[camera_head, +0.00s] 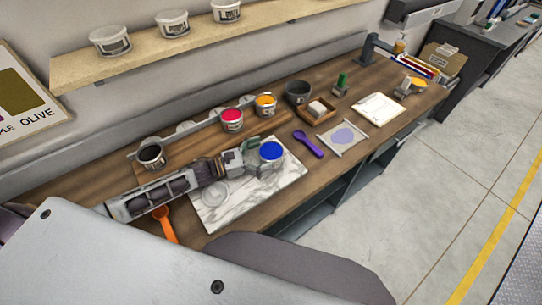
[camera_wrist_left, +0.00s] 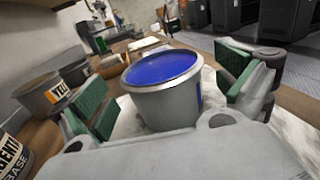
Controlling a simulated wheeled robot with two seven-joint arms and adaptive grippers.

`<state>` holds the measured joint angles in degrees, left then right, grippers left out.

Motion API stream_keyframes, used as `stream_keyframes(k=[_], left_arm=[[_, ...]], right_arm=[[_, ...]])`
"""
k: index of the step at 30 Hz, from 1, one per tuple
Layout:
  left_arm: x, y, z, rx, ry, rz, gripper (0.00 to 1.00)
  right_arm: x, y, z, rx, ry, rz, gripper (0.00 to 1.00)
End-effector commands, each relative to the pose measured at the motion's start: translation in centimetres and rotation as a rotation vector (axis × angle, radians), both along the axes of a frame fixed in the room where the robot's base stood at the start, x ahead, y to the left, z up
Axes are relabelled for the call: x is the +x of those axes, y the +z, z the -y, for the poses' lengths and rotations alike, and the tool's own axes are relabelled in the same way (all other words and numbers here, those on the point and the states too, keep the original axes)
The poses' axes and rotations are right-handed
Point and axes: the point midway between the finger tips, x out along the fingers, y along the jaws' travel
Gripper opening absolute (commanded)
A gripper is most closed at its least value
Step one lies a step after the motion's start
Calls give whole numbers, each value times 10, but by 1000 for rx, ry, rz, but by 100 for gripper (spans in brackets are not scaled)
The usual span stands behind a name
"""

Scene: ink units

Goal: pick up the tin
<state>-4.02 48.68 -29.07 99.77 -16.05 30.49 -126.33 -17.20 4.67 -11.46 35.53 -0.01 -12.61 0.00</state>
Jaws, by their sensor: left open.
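A grey tin with blue ink (camera_head: 271,152) stands upright on the white marble slab (camera_head: 236,205). In the left wrist view the blue tin (camera_wrist_left: 164,98) sits between the two green-padded fingers of my left gripper (camera_wrist_left: 168,88). Gaps show on both sides of the tin, so the fingers appear apart from it. In the head view my left gripper (camera_head: 254,153) reaches the tin from the left and is open. Its fingers partly hide the tin's lower left side. My right gripper is not in view.
Tins of red (camera_head: 232,119), yellow (camera_head: 265,105) and black ink (camera_head: 151,156) stand behind along the bench. An orange scoop (camera_head: 165,223) lies at the slab's left, a purple spoon (camera_head: 308,144) at its right. A wooden box (camera_head: 319,116) stands further right. A shelf (camera_head: 150,55) with white tubs hangs above.

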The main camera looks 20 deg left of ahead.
Motion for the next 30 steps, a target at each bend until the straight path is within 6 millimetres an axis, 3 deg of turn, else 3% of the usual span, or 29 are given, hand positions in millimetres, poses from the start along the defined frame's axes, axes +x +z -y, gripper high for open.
stream_keyframes(k=[12, 30], left_arm=[[16, 1, 22, -2, -1, 0, 100], [17, 0, 25, -1, -1, -1, 100]], right_arm=[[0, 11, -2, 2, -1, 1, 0], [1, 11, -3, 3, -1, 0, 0]])
